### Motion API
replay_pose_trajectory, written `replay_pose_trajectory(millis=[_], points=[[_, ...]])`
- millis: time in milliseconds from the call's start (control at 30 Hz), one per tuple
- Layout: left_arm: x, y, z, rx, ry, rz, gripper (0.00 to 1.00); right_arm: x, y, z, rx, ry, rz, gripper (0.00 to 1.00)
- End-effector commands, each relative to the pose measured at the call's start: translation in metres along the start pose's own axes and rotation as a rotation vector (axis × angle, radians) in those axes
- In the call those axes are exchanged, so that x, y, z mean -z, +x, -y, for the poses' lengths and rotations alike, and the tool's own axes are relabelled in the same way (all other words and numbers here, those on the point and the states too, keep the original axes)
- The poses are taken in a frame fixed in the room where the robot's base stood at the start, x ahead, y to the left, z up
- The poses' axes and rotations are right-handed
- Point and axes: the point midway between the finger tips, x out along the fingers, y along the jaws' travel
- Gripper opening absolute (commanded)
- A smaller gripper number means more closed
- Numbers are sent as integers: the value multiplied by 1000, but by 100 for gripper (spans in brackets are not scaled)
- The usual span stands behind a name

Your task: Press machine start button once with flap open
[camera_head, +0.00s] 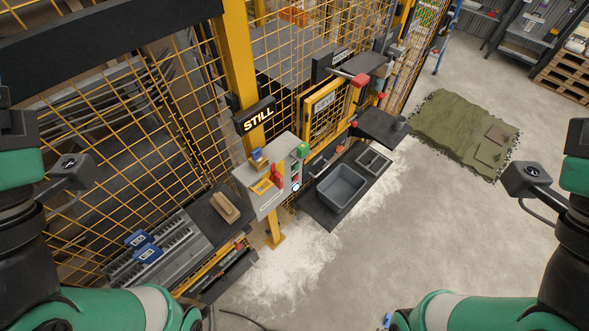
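A light grey control box (250,201) stands on a yellow post in the middle of the view. It carries a red part (277,176) standing up beside a yellow-edged recess (262,187); I cannot tell whether the red part is the flap. A green knob or lamp (303,149) sits at its upper right corner. A dark side strip holds small buttons, including a pale round one (296,187). Which is the start button cannot be read. My arms show at the left and right edges, both well apart from the box; no gripper fingers show.
Yellow mesh fencing (150,110) with a STILL sign (254,115) stands behind the box. A grey bin (341,187) sits right of it. The floor at right is mostly clear.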

Motion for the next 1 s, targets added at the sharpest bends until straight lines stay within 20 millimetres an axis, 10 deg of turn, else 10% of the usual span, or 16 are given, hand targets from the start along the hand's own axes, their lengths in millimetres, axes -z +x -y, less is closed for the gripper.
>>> replay_pose_trajectory(millis=[467,767,1000], points=[[0,0,0,0,0,0,47,0,0,0,0,0,0,50],[0,0,0,0,0,0,0,0,0,0,0,0,0,50],[0,0,0,0,0,0,0,0,0,0,0,0,0,50]])
